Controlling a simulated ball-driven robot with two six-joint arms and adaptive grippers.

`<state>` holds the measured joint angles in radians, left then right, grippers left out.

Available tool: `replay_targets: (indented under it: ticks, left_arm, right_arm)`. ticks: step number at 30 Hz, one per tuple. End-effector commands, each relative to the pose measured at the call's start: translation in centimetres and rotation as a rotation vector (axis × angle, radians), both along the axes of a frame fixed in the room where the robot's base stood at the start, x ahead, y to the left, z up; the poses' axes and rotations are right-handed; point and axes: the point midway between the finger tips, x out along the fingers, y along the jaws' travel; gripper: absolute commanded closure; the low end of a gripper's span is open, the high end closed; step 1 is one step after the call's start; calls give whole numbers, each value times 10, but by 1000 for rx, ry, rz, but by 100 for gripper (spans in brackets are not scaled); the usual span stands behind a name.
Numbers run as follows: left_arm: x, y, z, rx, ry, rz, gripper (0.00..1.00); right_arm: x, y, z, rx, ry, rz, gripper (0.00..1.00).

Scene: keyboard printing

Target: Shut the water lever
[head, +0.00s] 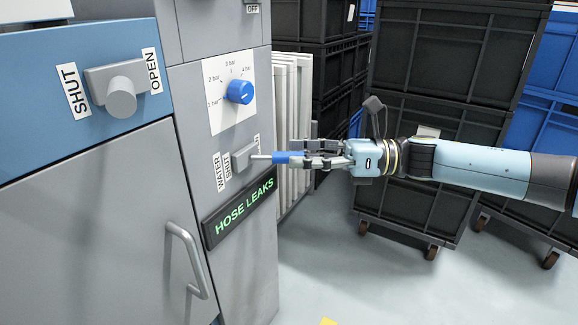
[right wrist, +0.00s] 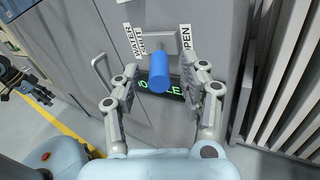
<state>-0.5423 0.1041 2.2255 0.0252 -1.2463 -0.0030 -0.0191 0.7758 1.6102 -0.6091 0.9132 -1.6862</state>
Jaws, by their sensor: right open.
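The water lever has a blue handle (head: 283,157) on a thin metal stem that sticks out from a grey mount (head: 243,160) on the cabinet front. Labels beside it read WATER and SHUT on the left and OPEN on the right. My right gripper (head: 308,154) is at the handle, fingers pointing at the cabinet. In the right wrist view the blue handle (right wrist: 160,73) lies between the two spread fingers (right wrist: 158,62), with gaps on both sides. What looks like my left gripper (right wrist: 38,92) shows dark at that view's left edge; its jaws are unclear.
A lit HOSE LEAKS sign (head: 240,210) is just below the lever. A blue dial (head: 239,92) is above it, and a grey knob (head: 121,97) with SHUT and OPEN labels is at the left. Black crates (head: 432,60) stand behind my right arm. The floor at the front right is clear.

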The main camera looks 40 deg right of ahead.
Motion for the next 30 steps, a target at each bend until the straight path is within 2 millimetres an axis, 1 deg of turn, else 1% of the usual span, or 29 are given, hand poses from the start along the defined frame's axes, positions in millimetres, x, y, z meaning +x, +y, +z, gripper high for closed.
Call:
replay_targets:
  ticks: [1, 3, 6, 15, 17, 25, 26, 30]
  left_arm:
    - [1, -1, 1, -3, -7, -1, 60]
    - [4, -3, 5, -7, -17, -2, 60]
    - [6, -4, 10, -10, -28, -4, 60]
    - [7, -5, 13, -11, -34, -4, 60]
    - [7, -5, 13, -11, -33, -4, 60]
    - [7, -5, 13, -11, -33, -4, 60]
    - [7, -5, 13, -10, -33, -4, 60]
    - [7, -5, 12, -11, -33, -4, 60]
  right_arm:
    - [5, 7, -3, 1, 0, 0, 56]
    - [10, 13, -3, 1, 1, 1, 56]
    - [14, 18, -2, 1, 2, -1, 56]
    - [16, 20, 0, 1, 2, -2, 56]
    - [16, 20, 0, 1, 2, -2, 63]
    - [16, 20, 0, 1, 2, -2, 98]
    - [16, 20, 0, 1, 2, -2, 100]
    - [16, 20, 0, 2, 3, -2, 100]
